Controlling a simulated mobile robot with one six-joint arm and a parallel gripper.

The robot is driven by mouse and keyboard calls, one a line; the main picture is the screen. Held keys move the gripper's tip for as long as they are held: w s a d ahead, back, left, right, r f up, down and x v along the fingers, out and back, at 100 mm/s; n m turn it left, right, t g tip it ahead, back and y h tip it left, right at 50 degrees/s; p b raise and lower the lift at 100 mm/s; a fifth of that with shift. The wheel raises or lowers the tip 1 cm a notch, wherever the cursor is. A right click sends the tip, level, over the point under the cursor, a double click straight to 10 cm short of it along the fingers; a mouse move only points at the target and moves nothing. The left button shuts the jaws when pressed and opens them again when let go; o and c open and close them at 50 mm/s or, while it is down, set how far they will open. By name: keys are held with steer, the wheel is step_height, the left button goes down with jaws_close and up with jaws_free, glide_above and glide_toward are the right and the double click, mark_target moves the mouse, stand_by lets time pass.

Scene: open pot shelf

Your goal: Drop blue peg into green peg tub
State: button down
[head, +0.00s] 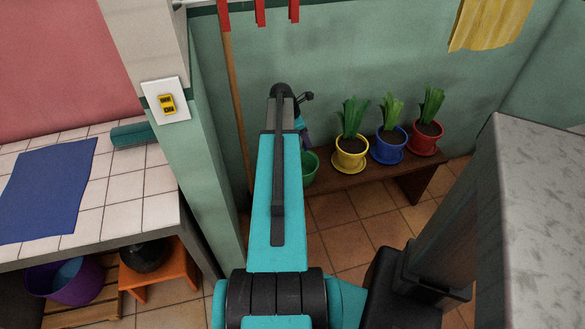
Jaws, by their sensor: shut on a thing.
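My gripper (305,136) shows only in part past the right edge of my arm, above the left end of the low brown bench. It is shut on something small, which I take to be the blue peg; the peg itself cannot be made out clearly. A green tub (310,167) stands on the bench just below my gripper. Its left part is hidden behind my arm, and its inside is hard to see.
Yellow (350,155), blue (389,147) and red (426,139) plant pots stand on the bench (375,177) to the right. A green wall (350,60) is close behind. A wooden pole (236,110) stands left. A grey-topped block (545,210) is at right; tiled floor lies between.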

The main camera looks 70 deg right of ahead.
mark_target(305, 149)
steer(key=shift+w, duration=0.2)
steer(key=shift+s+f+b, duration=0.1)
steer(key=shift+f+b, duration=2.55)
steer(key=shift+f, duration=0.35)
steer(key=c, duration=1.5)
jaws_free()
steer(key=shift+c, duration=0.2)
steer(key=shift+r, duration=0.2)
steer(key=v, duration=1.3)
steer(key=shift+a+r, duration=0.15)
